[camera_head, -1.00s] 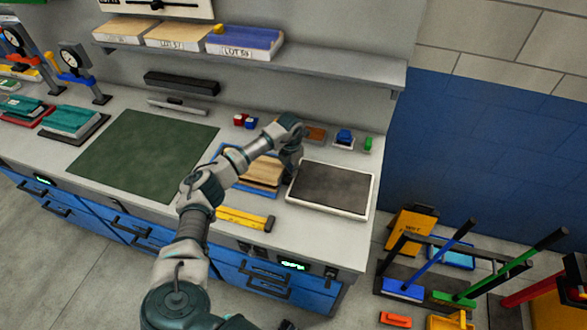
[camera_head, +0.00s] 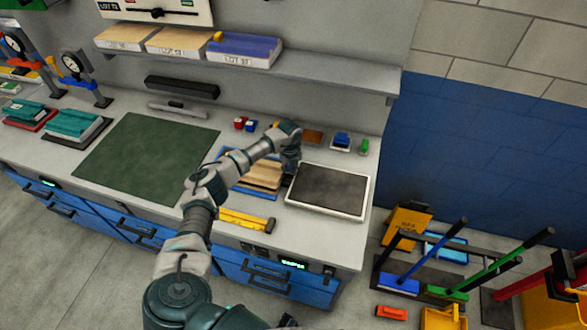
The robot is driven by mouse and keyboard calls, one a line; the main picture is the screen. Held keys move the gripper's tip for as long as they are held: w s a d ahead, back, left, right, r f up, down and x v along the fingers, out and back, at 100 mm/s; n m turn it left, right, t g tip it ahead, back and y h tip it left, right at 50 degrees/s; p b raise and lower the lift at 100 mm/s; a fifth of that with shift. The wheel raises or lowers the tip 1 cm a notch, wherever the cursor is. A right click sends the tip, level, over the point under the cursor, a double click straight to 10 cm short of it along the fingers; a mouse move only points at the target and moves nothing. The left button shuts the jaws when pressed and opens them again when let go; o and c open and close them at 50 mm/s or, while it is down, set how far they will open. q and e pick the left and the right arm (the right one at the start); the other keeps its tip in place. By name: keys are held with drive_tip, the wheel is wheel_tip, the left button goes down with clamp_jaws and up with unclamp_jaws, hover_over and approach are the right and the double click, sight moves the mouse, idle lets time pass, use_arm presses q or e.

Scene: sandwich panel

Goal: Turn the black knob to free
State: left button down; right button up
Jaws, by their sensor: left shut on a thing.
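My left gripper (camera_head: 289,166) points down at the bench top, between the wooden boards in the blue tray and the dark panel in its white frame. It is shut on a small dark thing low by the panel's left edge. The gripper mostly hides this thing, so I cannot tell for certain that it is the black knob. The dark panel (camera_head: 330,188) lies flat in its white frame, right of the gripper. The wooden boards (camera_head: 262,174) lie left of it, partly behind my arm. My right gripper is not in view.
A yellow tool (camera_head: 246,221) lies at the bench's front edge. A lit green display (camera_head: 292,265) is on the blue front below. A green mat (camera_head: 145,157) covers clear bench at left. Small red, blue and green items stand behind the gripper. A shelf (camera_head: 315,78) hangs above.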

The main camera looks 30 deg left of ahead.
use_arm(q)
drive_tip(key=n+p, duration=0.1)
drive_tip(key=n, duration=0.1)
drive_tip(key=n+p, duration=0.1)
drive_tip(key=n, duration=0.1)
drive_tip(key=s+a+n+p, duration=0.1)
drive_tip(key=n+p, duration=0.1)
drive_tip(key=shift+a+f+n+g, duration=0.1)
drive_tip(key=shift+f+n+g, duration=0.2)
drive_tip(key=shift+f, duration=0.05)
drive_tip(key=n+p, duration=0.2)
drive_tip(key=n, duration=0.1)
drive_tip(key=shift+n, duration=0.3)
drive_tip(key=n+p, duration=0.3)
drive_tip(key=shift+s+n, duration=0.15)
drive_tip(key=shift+n, duration=0.15)
drive_tip(key=shift+f+n+p, duration=0.1)
drive_tip(key=shift+n+p, duration=0.4)
drive_tip(key=shift+n, duration=0.3)
drive_tip(key=shift+d+f+n, duration=0.1)
drive_tip(key=shift+d+n, duration=0.2)
drive_tip(key=shift+n, duration=0.9)
drive_tip(key=shift+d, duration=0.1)
drive_tip(key=c, duration=0.9)
unclamp_jaws()
drive_tip(key=shift+c, duration=0.2)
drive_tip(key=shift+d+r, duration=0.15)
drive_tip(key=shift+r, duration=0.05)
